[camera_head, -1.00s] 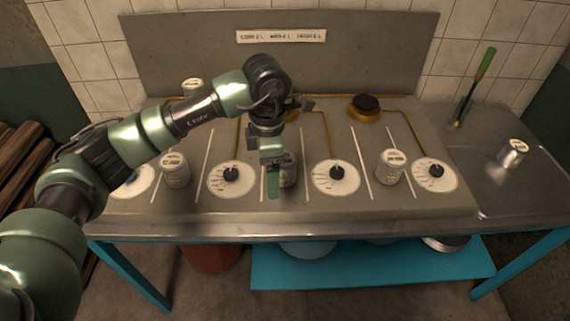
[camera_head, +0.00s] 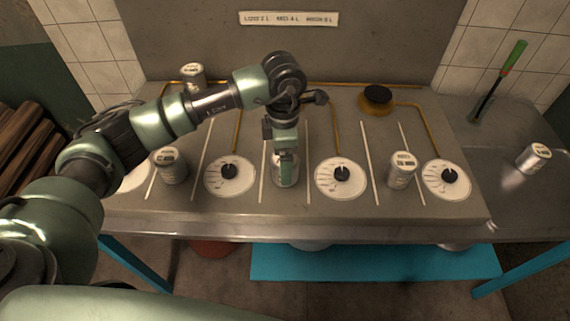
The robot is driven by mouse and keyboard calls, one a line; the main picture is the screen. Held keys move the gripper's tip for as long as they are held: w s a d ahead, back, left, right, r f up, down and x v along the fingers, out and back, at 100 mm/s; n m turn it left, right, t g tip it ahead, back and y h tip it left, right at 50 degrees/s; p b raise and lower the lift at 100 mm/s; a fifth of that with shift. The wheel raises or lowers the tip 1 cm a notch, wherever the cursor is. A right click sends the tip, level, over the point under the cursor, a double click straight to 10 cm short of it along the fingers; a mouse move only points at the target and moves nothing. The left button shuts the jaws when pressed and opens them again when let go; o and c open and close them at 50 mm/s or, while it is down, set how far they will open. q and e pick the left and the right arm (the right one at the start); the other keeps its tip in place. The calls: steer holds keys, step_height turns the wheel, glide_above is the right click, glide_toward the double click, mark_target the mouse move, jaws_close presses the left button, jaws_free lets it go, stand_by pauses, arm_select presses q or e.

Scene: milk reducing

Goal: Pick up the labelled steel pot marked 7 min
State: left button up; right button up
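Several small steel pots with white labels stand about; the labels are too small to read for sure. One pot (camera_head: 285,178) stands on the panel between the two middle dials, partly hidden by my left gripper (camera_head: 286,165). The gripper points down and its fingers overlap that pot in the picture; I cannot tell whether they touch it or how far they are apart. Other pots stand at the front left (camera_head: 169,167), front right (camera_head: 402,172), back left (camera_head: 193,77) and on the right-hand steel top (camera_head: 533,158). My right gripper is not in view.
White dials with black knobs (camera_head: 341,178) line the panel's front. A black and brass burner (camera_head: 376,100) with a pipe is at the back right. A green-handled tool (camera_head: 499,82) leans at the right. A sign (camera_head: 288,18) hangs on the back plate.

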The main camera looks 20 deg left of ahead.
arm_select(q)
steer(key=shift+d+f+p, duration=0.15)
steer(key=shift+f+p, duration=0.2)
steer(key=shift+f, duration=1.5)
steer(key=shift+w, duration=0.1)
steer(key=c, duration=1.7)
steer(key=shift+r, duration=0.1)
